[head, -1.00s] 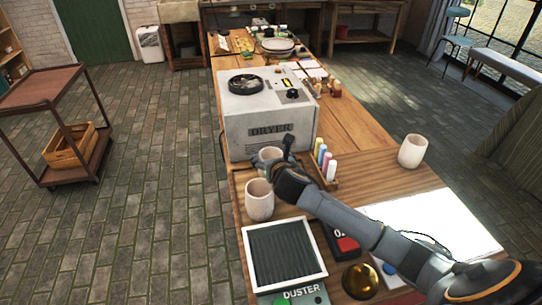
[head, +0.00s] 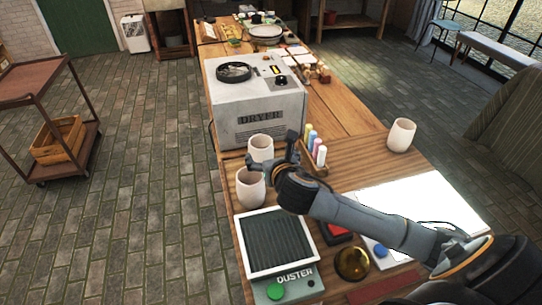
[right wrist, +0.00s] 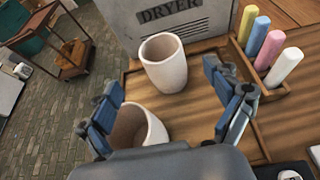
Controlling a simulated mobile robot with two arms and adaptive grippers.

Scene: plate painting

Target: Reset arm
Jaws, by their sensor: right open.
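My right gripper (head: 273,152) is open and empty, its fingers spread, just above and in front of two pale cups. The far cup (head: 260,147) stands upright on the wooden tray near the dryer, and it shows whole and free between the fingertips in the right wrist view (right wrist: 164,66). The near cup (head: 251,190) stands closer, by the left finger. In the right wrist view the near cup (right wrist: 150,130) is partly hidden by the gripper. A third cup (head: 401,136) stands apart at the right. My left gripper is not in view.
The white dryer (head: 255,105) stands behind the cups. Several coloured chalk-like sticks (head: 315,146) stand in a holder right of the gripper. The duster (head: 277,243), a brass dome (head: 352,263) and a white sheet (head: 420,200) lie nearer. Bare table lies around the third cup.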

